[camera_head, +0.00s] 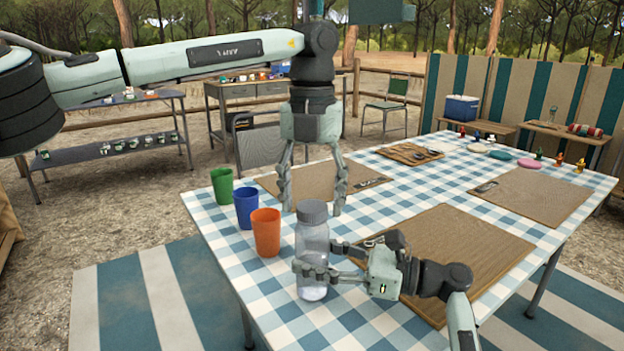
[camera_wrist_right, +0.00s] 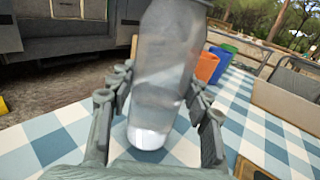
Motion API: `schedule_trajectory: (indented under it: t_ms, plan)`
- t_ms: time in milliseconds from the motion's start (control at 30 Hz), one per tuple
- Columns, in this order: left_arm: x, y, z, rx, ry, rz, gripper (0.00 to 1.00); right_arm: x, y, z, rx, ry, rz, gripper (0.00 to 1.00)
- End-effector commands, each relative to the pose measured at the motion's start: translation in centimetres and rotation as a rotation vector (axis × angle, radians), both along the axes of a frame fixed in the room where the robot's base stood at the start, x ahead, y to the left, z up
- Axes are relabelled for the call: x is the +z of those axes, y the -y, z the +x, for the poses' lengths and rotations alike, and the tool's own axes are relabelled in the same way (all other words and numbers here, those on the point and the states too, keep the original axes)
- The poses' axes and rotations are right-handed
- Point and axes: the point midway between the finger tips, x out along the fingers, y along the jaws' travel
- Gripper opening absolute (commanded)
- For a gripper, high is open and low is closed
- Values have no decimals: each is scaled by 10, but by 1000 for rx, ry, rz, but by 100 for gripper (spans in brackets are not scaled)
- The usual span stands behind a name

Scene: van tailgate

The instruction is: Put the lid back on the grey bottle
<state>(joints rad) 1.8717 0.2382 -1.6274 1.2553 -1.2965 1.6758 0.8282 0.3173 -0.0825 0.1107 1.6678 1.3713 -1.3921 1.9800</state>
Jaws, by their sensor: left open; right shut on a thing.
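The grey bottle (camera_head: 312,246) is translucent and stands roughly upright at the table's near left corner. It also shows in the right wrist view (camera_wrist_right: 165,75), where its top is cut off. A grey lid (camera_head: 313,211) sits at the bottle's mouth; I cannot tell whether it is fastened. My right gripper (camera_head: 304,270) is shut on the bottle's lower body, with one finger on each side in the right wrist view (camera_wrist_right: 160,110). My left gripper (camera_head: 312,206) points down, open, its fingers either side of the lid in the picture. I cannot tell its depth relative to the lid.
Orange (camera_head: 266,234), blue (camera_head: 245,208) and green (camera_head: 222,186) cups stand left of the bottle. A brown placemat (camera_head: 470,245) lies to the right, under my right arm. Another placemat (camera_head: 268,183) lies behind the bottle. Plates and cutlery lie farther back on the checked table.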

Motion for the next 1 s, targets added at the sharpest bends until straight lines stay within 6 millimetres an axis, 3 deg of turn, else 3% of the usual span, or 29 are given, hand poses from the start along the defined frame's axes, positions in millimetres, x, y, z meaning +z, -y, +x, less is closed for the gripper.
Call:
schedule_trajectory:
  t_ms: [300, 733, 867, 1000]
  plan:
    - [-3, 0, 0, 0, 1, 0, 60, -1, 0, 0, 0, 0, -1, 0]
    - [-2, 0, 0, 0, 1, 0, 8, -1, 0, 0, 0, 0, -1, 0]
    - [-3, 0, 0, -39, 0, 0, 8, 0, 0, 0, 0, 0, -1, 0]
    - [-3, 0, 0, -274, 0, -2, 8, -1, 0, 0, -1, -1, -1, 0]
